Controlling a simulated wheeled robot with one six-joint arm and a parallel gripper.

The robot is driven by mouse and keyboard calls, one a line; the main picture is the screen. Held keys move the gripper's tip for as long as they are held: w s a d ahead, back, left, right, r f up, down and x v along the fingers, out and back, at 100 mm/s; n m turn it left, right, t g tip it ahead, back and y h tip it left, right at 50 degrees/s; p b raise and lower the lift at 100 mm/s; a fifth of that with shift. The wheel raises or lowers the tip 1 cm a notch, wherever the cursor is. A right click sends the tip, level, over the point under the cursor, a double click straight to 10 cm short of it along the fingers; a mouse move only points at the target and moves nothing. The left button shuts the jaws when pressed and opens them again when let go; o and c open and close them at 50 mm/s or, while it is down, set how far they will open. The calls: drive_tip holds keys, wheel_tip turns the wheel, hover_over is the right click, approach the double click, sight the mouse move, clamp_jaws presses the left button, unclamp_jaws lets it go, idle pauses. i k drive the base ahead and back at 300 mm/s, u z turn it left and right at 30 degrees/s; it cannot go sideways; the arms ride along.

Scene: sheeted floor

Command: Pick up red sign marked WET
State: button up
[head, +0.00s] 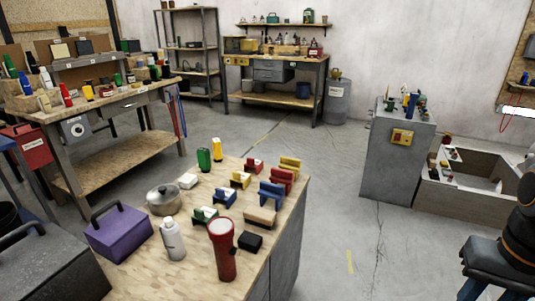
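Several small coloured sign-like pieces stand on the near wooden workbench (190,272). One red piece (253,166) with a pale part stands in the back row. A larger red piece (282,180) stands at the right, between a yellow piece (290,164) and a blue piece (271,195). The lettering is too small to read, so I cannot tell which red piece is marked WET. My gripper is not in view; a dark part that may be my arm shows at the right edge.
A red flashlight (223,250), white bottle (172,240), black block (250,241) and lidded pot (163,199) stand on the near bench. A purple toolbox (119,233) is at its left. A grey cabinet (394,155) stands at the right. Floor right of the bench is clear.

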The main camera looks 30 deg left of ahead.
sight(251, 163)
drive_tip(key=i, duration=2.8)
drive_tip(key=u, duration=3.1)
drive_tip(key=i, duration=0.5)
